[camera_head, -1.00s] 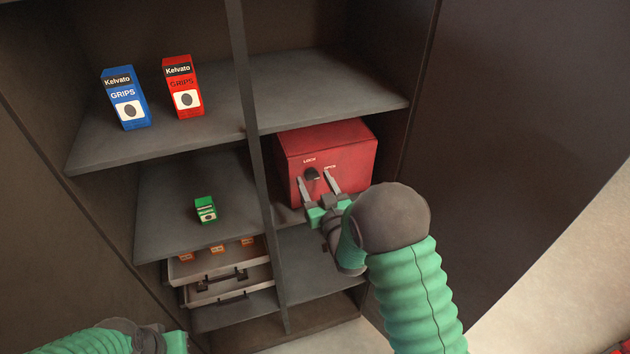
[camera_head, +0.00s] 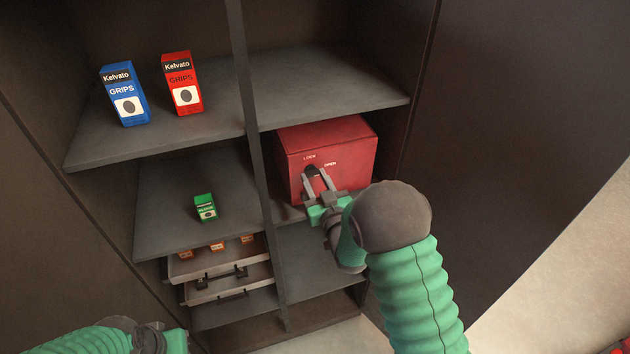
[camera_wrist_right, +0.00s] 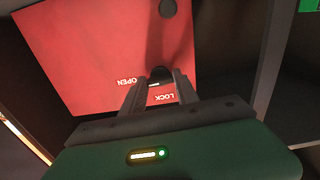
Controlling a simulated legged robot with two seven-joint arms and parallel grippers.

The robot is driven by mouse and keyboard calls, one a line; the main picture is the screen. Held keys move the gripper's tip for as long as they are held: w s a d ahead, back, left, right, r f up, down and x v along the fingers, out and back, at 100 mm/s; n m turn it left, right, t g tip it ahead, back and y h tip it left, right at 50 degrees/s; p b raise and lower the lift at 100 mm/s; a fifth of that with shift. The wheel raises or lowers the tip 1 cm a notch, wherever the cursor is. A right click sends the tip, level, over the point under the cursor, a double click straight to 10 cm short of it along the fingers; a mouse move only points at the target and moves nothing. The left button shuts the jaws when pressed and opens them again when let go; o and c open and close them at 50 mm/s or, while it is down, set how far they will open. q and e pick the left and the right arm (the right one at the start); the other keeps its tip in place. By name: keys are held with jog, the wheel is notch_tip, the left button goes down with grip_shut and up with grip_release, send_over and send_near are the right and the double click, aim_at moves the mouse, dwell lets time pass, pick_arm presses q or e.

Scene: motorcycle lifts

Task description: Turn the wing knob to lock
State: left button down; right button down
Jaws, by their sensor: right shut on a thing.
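The red box (camera_head: 340,148) stands on a shelf in the cabinet, with LOCK and OPEN printed on its front. The dark wing knob (camera_head: 312,169) sits just below the LOCK print. My right gripper (camera_head: 316,175) is shut on it, one finger on each side, and partly hides it. In the right wrist view the knob (camera_wrist_right: 160,74) shows between the fingertips (camera_wrist_right: 159,86), and the labels appear upside down. My left gripper (camera_head: 165,341) is at the bottom left, cut off by the frame edge; its fingers are not clear.
A blue Kelvato box (camera_head: 124,94) and a red Kelvato box (camera_head: 182,84) stand on the upper left shelf. A small green box (camera_head: 205,207) is on the shelf below. Drawers (camera_head: 222,287) with small orange boxes lie lower. A vertical divider (camera_head: 256,150) stands left of the red box.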

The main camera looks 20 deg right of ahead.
jog(key=shift+s+f+n+b, duration=0.1)
jog(key=shift+n+b, duration=2.35)
jog(key=shift+n, duration=1.9)
jog(key=shift+f+n+b, duration=0.1)
jog(key=shift+n+b, duration=2.35)
jog(key=shift+n, duration=1.9)
jog(key=c, duration=1.1)
grip_release()
jog(key=shift+o, duration=0.9)
jog(key=shift+a+r, duration=0.1)
jog(key=shift+a, duration=0.05)
